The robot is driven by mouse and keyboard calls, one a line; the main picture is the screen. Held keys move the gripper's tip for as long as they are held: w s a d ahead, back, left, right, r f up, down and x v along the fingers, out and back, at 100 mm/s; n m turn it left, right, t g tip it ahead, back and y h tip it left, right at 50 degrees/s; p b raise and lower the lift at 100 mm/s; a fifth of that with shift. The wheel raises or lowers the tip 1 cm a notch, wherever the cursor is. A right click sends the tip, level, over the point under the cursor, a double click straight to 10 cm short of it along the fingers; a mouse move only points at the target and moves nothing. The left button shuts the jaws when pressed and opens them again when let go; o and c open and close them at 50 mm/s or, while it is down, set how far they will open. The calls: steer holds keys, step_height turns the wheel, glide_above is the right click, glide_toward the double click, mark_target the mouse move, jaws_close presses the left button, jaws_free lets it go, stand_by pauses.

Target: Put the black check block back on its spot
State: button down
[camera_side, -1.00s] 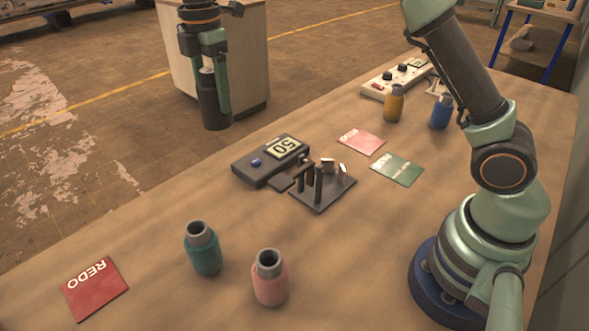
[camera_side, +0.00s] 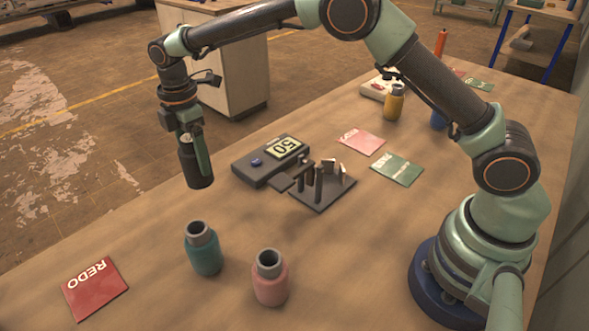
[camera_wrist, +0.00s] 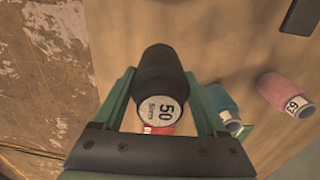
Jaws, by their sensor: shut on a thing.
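The black check block (camera_side: 195,166) is a dark bottle-shaped cylinder. In the wrist view its pale round top (camera_wrist: 161,109) reads 50. My gripper (camera_side: 191,150) is shut on it, one green finger on each side; the fingers (camera_wrist: 162,80) also show in the wrist view. The block is upright or nearly so in the side view, left of the dark device (camera_side: 263,165) with the 50 display and behind the teal bottle (camera_side: 205,252). It appears held above the table's far edge; its exact height is hard to judge. I cannot tell which place is its spot.
A pink bottle (camera_side: 270,280) stands right of the teal one. A dark stand (camera_side: 322,195) with upright pegs adjoins the device. Red REDO card (camera_side: 95,288), pink-red card (camera_side: 361,142) and green card (camera_side: 397,169) lie flat. A yellow bottle (camera_side: 394,103) stands farther back.

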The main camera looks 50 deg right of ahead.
mark_target(201, 183)
steer(key=shift+f, duration=3.75)
steer(key=shift+f, duration=0.1)
